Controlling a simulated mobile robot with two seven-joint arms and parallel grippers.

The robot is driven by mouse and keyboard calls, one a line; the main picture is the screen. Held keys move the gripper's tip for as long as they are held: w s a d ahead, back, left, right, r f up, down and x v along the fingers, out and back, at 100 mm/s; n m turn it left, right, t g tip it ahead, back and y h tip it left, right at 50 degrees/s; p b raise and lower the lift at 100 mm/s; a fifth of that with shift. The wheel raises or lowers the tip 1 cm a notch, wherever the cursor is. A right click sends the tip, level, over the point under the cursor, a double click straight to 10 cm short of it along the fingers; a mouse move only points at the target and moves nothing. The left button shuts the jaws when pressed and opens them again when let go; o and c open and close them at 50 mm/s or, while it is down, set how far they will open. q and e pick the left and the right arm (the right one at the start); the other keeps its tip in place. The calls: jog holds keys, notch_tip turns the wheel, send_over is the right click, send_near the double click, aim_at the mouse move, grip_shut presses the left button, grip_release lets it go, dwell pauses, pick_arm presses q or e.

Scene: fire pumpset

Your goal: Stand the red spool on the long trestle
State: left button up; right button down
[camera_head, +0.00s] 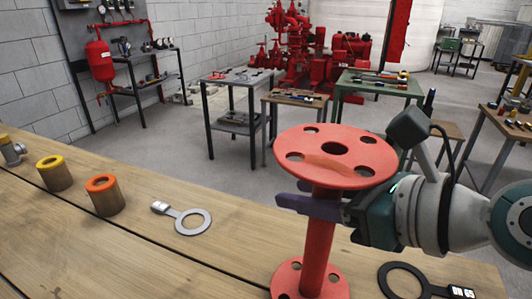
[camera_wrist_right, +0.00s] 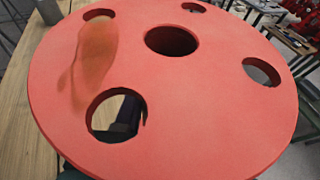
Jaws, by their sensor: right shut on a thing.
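The red spool (camera_head: 318,235) is upright, with a wide holed top flange, a thin red stem and a lower flange partly cut off by the picture's bottom edge. My right gripper (camera_head: 312,203) is shut on its stem just below the top flange, reaching in from the right. The long trestle (camera_head: 130,245) is the wooden-topped table in front. The lower flange shows over its top; I cannot tell whether it touches the wood. My left gripper is out of view.
On the trestle stand an orange-topped cylinder (camera_head: 104,197), a yellow-topped cylinder (camera_head: 54,174) and a metal fitting (camera_head: 12,151) at left. A grey ring tool (camera_head: 190,220) lies mid-top, a black ring tool (camera_head: 405,280) at right. Several work tables stand beyond.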

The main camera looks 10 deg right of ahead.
jog(key=shift+w+f, duration=0.15)
jog(key=shift+f, duration=0.65)
jog(key=c, duration=0.5)
grip_release()
jog(key=shift+f, duration=0.15)
jog(key=p+v, duration=0.1)
jog(key=v, duration=1.1)
jog(key=s+a+f+n+g+h, duration=0.1)
jog(key=s+a+f+n+g, duration=0.4)
jog(key=n, duration=1)
jog(key=s+d+f+n+g+h, duration=0.2)
jog(key=s+d+n+h, duration=0.3)
jog(key=n, duration=1.1)
jog(key=s+h, duration=0.1)
jog(key=s, duration=0.2)
jog(key=shift+s+d+f+g, duration=0.15)
jog(key=shift+d+f+g, duration=0.15)
jog(key=shift+d, duration=0.1)
